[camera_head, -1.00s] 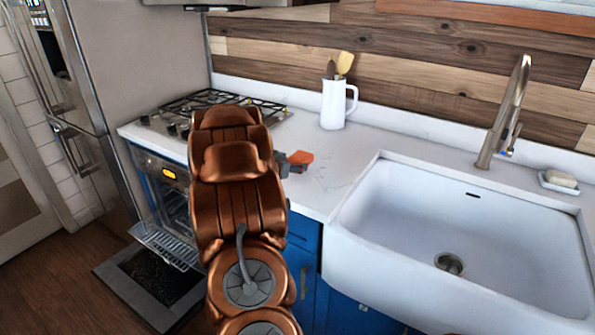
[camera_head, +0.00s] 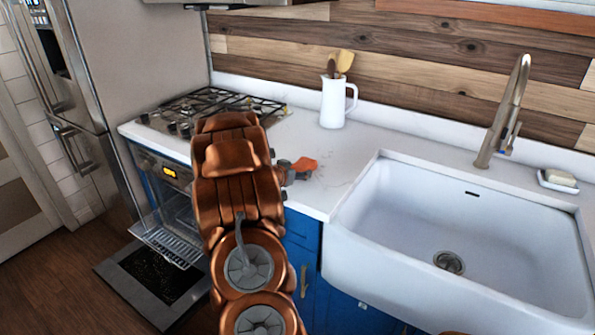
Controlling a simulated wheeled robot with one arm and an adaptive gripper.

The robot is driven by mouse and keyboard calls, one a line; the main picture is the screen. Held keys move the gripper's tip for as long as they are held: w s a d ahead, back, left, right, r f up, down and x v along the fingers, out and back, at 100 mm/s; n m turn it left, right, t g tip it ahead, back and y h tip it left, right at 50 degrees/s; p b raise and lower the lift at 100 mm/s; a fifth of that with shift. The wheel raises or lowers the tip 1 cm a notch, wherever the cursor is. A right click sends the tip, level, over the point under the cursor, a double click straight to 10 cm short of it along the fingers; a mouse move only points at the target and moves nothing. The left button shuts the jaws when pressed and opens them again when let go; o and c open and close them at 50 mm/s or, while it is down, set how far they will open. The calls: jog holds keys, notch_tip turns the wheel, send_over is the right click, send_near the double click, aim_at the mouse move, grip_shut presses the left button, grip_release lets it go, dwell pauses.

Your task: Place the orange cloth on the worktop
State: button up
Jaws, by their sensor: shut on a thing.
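The orange cloth (camera_head: 305,164) shows as a small folded patch over the white worktop (camera_head: 345,158), between the stove and the sink. My gripper (camera_head: 291,168) is at its left side and is shut on it. Most of my gripper is hidden behind my copper-coloured arm, with only a dark grey part showing. I cannot tell whether the cloth touches the worktop or is held just above it.
A white jug (camera_head: 334,102) with wooden utensils stands behind the cloth near the wall. The white sink (camera_head: 455,225) with its tap (camera_head: 505,115) is to the right. A gas stove (camera_head: 205,110) is at left, its oven door (camera_head: 155,280) open below. Worktop around the cloth is clear.

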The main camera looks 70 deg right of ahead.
jog(key=o, duration=1)
jog(key=shift+o, duration=0.2)
jog(key=shift+r, duration=0.1)
jog(key=shift+w+a+r, duration=0.15)
jog(key=shift+a+r, duration=0.1)
jog(key=shift+a, duration=0.25)
jog(key=b+v, duration=0.1)
jog(key=v, duration=1)
jog(key=shift+b, duration=0.35)
